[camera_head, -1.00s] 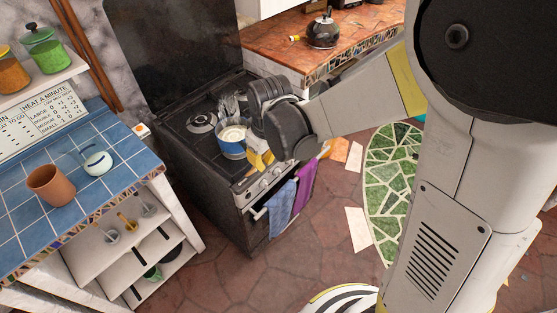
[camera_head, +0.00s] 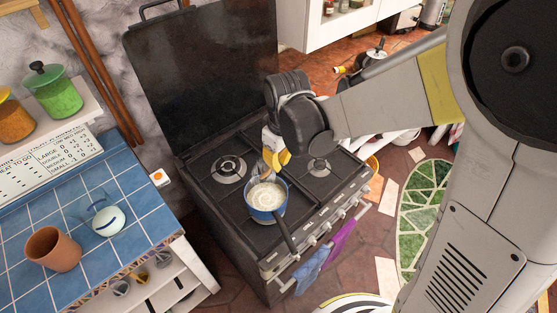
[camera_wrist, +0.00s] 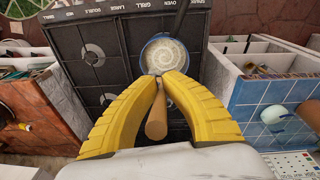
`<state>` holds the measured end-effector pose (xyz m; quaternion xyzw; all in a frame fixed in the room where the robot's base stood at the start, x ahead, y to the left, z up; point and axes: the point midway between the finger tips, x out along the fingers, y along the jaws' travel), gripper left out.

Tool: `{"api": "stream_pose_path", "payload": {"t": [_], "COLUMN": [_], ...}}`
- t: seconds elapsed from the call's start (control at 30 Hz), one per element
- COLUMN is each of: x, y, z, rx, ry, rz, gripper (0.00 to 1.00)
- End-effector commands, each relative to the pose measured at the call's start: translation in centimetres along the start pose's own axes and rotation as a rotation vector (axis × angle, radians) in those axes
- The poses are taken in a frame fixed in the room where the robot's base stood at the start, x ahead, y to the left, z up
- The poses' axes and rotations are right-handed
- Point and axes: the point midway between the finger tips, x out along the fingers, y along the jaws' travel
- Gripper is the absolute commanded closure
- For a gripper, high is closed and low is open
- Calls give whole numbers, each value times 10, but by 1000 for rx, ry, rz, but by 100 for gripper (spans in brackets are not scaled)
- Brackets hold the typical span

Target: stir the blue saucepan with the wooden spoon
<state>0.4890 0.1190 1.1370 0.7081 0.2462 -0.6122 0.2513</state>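The blue saucepan (camera_head: 281,207) stands on the stove's front burner area, with pale, creamy contents showing swirl marks. Its dark handle points toward the front edge. It also shows in the wrist view (camera_wrist: 144,64), just beyond my fingertips. My gripper (camera_head: 276,160) is at the pan's back rim in the head view, with its yellow fingers pointing down. In the wrist view, my gripper (camera_wrist: 161,80) is shut on the wooden spoon (camera_wrist: 157,118), whose handle end sticks back between the fingers. The spoon's bowl end is hidden, so I cannot tell how deep it is.
The black stove (camera_head: 215,205) has a raised lid (camera_head: 205,70) behind the pan. A black kettle (camera_head: 371,57) sits on the back counter.

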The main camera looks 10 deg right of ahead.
Motion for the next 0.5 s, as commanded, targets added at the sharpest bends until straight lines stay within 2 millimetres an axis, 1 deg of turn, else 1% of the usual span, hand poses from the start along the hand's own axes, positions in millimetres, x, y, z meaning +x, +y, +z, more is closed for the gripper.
{"api": "stream_pose_path", "payload": {"t": [0.23,0.5], "x": [11,32], "y": [-1,-4], "z": [8,25], "rx": [0,1], "ry": [0,0], "rz": [0,0], "gripper": [100,100]}}
